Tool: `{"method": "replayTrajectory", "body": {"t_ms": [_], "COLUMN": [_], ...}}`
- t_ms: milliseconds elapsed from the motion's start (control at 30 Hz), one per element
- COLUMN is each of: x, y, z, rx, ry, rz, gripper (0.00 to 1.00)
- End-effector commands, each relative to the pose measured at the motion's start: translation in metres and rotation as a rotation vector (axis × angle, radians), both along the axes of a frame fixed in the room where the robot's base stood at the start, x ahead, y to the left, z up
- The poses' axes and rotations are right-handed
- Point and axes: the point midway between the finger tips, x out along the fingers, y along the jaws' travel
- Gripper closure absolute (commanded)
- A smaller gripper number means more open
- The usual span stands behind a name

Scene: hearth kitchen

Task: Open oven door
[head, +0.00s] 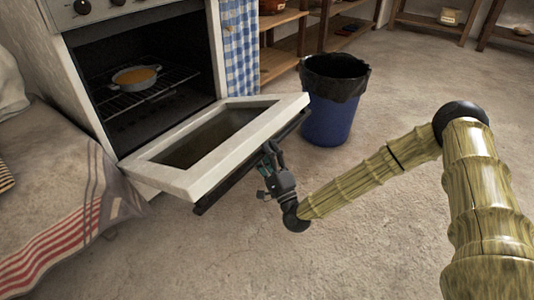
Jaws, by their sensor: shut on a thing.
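The white oven door (236,155) is folded down and out from the white oven at the left, with its windowed inner face turned up. The oven's dark inside (145,75) is exposed. A dark handle bar (220,190) runs along the door's outer edge. My gripper (270,156) is at the right half of that edge, shut on the handle. The fingertips are partly lost against the dark bar. A pale dish with orange-yellow food (136,77) sits on the wire rack (115,102) inside.
A blue bin (328,118) with a black liner stands just right of the door. A blue checked cloth (240,45) hangs beside the oven. A striped cloth (65,225) drapes at lower left. The floor (400,215) is clear in front.

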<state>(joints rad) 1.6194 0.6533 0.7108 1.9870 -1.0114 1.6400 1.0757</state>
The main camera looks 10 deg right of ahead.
Motion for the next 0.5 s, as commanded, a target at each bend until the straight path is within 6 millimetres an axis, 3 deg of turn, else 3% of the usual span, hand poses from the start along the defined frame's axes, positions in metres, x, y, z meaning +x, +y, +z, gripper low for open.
{"method": "replayTrajectory", "body": {"t_ms": [500], "x": [-0.0036], "y": [-0.0042], "z": [0.0014], "rx": [0.0], "ry": [0.0], "rz": [-0.002], "gripper": [0.5]}}
